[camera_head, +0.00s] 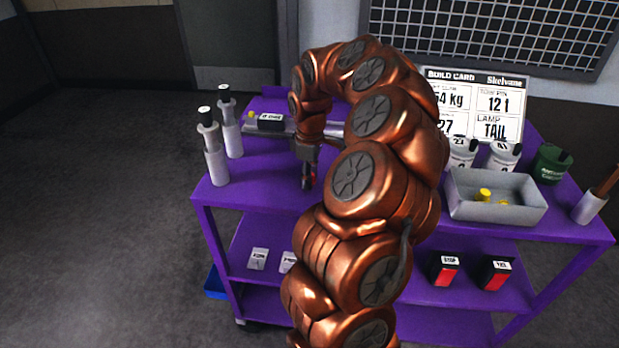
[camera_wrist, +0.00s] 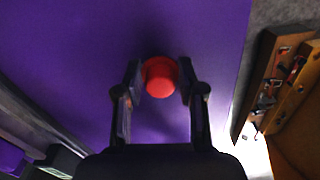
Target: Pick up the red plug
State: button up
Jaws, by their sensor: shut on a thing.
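The red plug (camera_wrist: 160,77) shows in the wrist view as a round red piece between my two fingertips. My gripper (camera_wrist: 159,84) is shut on it, with one finger on each side.
White bottles with black necks (camera_head: 215,155) stand left of my gripper. A grey tray (camera_head: 460,208) with yellow pieces, white canisters (camera_head: 503,158) and a green cup (camera_head: 551,163) stand at right. A build card (camera_head: 483,100) stands behind. Red-and-black boxes (camera_head: 445,271) sit on the lower shelf.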

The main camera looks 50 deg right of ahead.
jog(key=shift+r, duration=0.1)
jog(key=shift+r+b, duration=0.55)
jog(key=shift+r, duration=1)
jog(key=s+a+r+b, duration=0.1)
jog(key=s+a+b, duration=0.2)
jog(key=s+a, duration=0.6)
jog(key=s, duration=0.4)
jog(key=shift+r+b, duration=0.35)
jog(key=shift+b, duration=0.05)
jog(key=shift+a, duration=0.1)
